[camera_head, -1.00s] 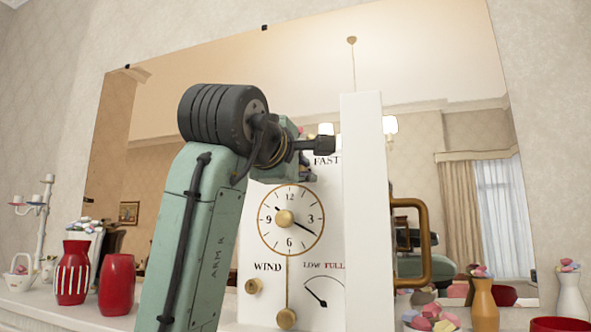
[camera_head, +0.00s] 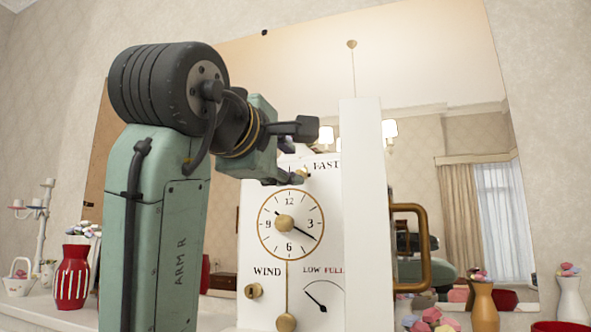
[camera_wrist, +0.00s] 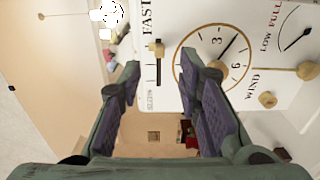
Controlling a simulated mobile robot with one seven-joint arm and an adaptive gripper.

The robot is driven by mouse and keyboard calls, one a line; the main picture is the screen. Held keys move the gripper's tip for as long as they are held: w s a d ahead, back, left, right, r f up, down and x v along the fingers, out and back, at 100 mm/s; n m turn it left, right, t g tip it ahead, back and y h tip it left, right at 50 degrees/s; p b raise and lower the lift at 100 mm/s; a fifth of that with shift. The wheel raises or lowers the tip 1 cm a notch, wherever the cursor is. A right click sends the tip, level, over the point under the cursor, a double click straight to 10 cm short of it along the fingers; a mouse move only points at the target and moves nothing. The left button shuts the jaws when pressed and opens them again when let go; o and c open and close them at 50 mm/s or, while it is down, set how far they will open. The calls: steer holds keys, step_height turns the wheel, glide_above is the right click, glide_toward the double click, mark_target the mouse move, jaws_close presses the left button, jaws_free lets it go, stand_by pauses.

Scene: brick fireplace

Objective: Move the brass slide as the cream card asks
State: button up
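A white clock case (camera_head: 330,225) carries a round dial, with FAST lettered above it. The brass slide (camera_wrist: 155,47) is a small knob on a dark slot, towards the FAST end in the wrist view. In the head view the slide (camera_head: 302,172) shows only partly, behind my fingers. My gripper (camera_head: 300,155) is open and empty in front of the upper clock. In the wrist view the spread fingers (camera_wrist: 160,72) point towards the slot, the slide lying beyond their tips. I cannot make out a cream card.
A brass winding knob (camera_head: 253,290) and a pendulum bob (camera_head: 286,322) sit low on the clock front. A tall white panel (camera_head: 366,200) stands right of the dial, with a brass handle (camera_head: 425,240) beyond. A striped red vase (camera_head: 72,277) stands left on the mantel.

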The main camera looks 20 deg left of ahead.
steer(key=s, duration=0.4)
steer(key=shift+s, duration=0.15)
stand_by(0.4)
